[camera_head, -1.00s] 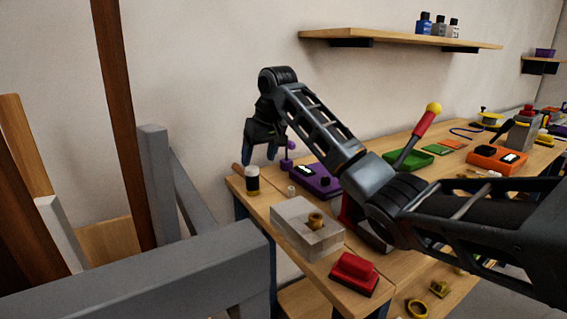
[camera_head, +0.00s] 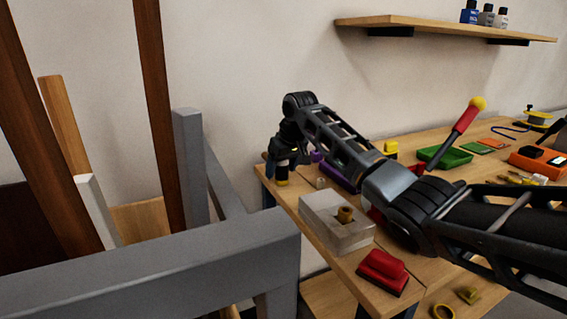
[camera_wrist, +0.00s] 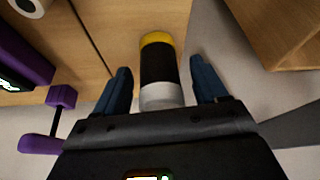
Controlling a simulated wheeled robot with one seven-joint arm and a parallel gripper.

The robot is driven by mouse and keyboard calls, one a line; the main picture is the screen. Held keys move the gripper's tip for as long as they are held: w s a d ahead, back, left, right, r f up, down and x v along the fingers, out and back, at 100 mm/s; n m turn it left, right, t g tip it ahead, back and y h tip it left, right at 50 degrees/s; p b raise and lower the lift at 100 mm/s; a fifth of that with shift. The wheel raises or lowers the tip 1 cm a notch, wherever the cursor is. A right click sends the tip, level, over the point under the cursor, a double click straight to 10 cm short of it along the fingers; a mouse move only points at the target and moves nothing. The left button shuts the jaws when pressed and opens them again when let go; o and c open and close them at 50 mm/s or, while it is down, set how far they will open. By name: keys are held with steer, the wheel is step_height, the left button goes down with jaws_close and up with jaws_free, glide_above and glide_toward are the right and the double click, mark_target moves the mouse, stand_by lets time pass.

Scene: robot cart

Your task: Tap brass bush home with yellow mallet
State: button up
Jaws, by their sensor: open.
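A banded cylinder (camera_head: 282,177), white, black and yellow, stands near the far left corner. My gripper (camera_head: 283,166) points down over it. In the wrist view the cylinder (camera_wrist: 160,70) lies between my two open blue fingers (camera_wrist: 161,70), with gaps on both sides. No yellow mallet can be made out for certain; a small yellow object (camera_head: 390,147) shows behind my arm.
A red block with a dark base (camera_head: 384,270) lies at the near edge. A purple device (camera_wrist: 18,75) and a white ring (camera_wrist: 30,6) are left of the cylinder. A red lever with a yellow knob (camera_head: 468,128) rises behind my arm. A grey frame (camera_head: 150,265) fills the left foreground.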

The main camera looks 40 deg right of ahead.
steer(key=c, duration=1.3)
steer(key=o, duration=1)
steer(key=shift+r, duration=0.1)
steer(key=shift+r+p, duration=1.2)
steer(key=shift+r, duration=0.05)
steer(key=shift+c, duration=0.3)
jaws_close()
